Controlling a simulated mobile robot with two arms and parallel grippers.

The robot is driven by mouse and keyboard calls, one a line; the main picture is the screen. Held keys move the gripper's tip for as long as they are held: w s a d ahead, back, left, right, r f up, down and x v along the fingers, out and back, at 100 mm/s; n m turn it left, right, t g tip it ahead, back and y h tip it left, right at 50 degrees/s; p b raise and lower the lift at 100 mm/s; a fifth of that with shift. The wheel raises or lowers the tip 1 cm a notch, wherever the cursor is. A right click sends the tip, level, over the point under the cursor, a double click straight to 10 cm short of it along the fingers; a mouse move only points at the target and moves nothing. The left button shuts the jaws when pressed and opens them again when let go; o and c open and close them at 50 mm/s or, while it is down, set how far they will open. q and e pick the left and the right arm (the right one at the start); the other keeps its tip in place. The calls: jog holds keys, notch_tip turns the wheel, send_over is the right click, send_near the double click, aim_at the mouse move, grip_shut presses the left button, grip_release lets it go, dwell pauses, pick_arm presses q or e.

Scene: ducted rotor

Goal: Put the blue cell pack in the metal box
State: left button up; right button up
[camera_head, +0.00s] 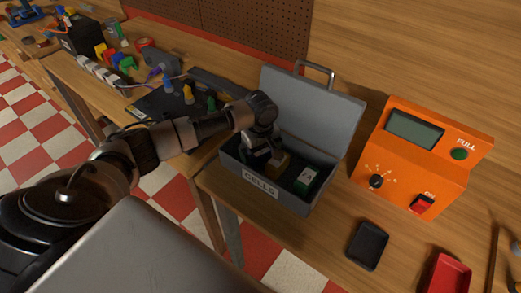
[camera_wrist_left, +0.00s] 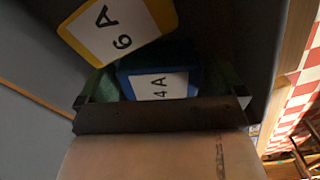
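The grey metal box (camera_head: 272,193), labelled CELLS, stands on the bench with its lid up. My left gripper (camera_head: 262,142) reaches down into its left part. In the left wrist view the blue cell pack (camera_wrist_left: 158,86), with a white "4 A" label, sits between the fingers of the left gripper (camera_wrist_left: 162,92). Whether the fingers press on it or stand just apart is unclear. In the head view the arm hides it. A yellow pack (camera_wrist_left: 118,28), labelled "6 A", is close beside it. A green pack (camera_head: 305,180) stands in the right of the box. My right gripper is out of view.
An orange tester (camera_head: 428,155) stands right of the box. A black tray (camera_head: 368,245) and a red tray (camera_head: 447,274) lie in front of it. The raised lid (camera_head: 313,112) backs the box. Bench space between box and black tray is clear.

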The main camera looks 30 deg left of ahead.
pick_arm(q)
jog(key=shift+r, duration=0.1)
notch_tip(320, 180, up, 12)
jog(key=b, duration=0.1)
dwell(0.5)
dwell(1.1)
